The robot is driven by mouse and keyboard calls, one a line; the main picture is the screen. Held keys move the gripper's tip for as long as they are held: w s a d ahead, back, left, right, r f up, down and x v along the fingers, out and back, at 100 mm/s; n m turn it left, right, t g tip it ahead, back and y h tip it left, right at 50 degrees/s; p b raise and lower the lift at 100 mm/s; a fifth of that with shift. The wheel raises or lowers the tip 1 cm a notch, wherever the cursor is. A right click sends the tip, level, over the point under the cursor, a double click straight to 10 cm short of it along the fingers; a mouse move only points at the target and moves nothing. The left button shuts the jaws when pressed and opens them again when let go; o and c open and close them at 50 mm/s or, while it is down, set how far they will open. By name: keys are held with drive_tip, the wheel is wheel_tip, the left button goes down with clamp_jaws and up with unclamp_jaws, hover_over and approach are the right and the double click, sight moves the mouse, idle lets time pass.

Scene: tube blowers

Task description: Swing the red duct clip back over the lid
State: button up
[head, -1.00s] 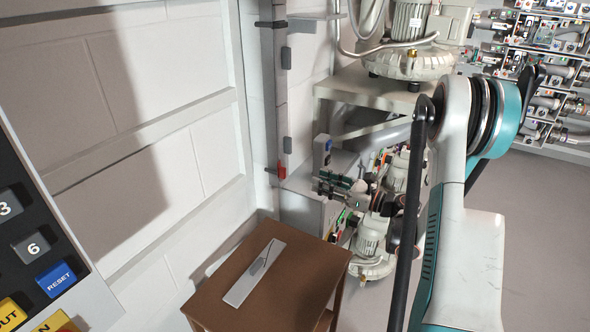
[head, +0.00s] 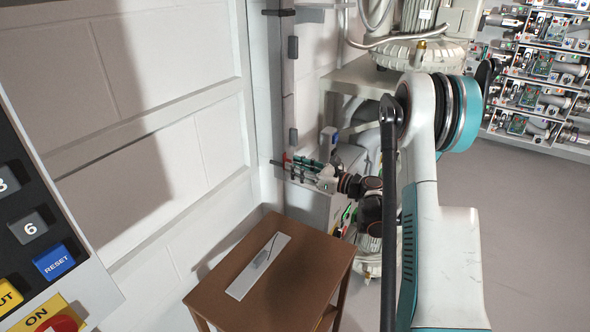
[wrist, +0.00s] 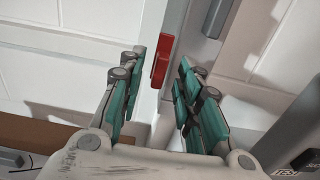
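The red duct clip (wrist: 161,61) stands upright on the edge of a pale vertical duct (wrist: 180,40) in the wrist view. It also shows as a small red spot in the head view (head: 286,158), low on the duct by the wall. My gripper (wrist: 163,78) is open, with its teal finger pads on the left and right of the clip and visible gaps to it. In the head view my gripper (head: 302,167) points left at the duct. The duct's front (head: 286,90) runs up the wall corner; I cannot tell the lid's edge apart.
A brown table (head: 325,262) with a flat metal plate (head: 258,265) stands below the gripper. A blower (head: 415,50) sits on a shelf to the right. A control panel (head: 40,230) with a blue reset button is at the left. A black clip (head: 278,12) is higher on the duct.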

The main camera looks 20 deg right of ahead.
drive_tip(key=shift+w+a, duration=0.3)
drive_tip(key=shift+w, duration=0.15)
clamp_jaws()
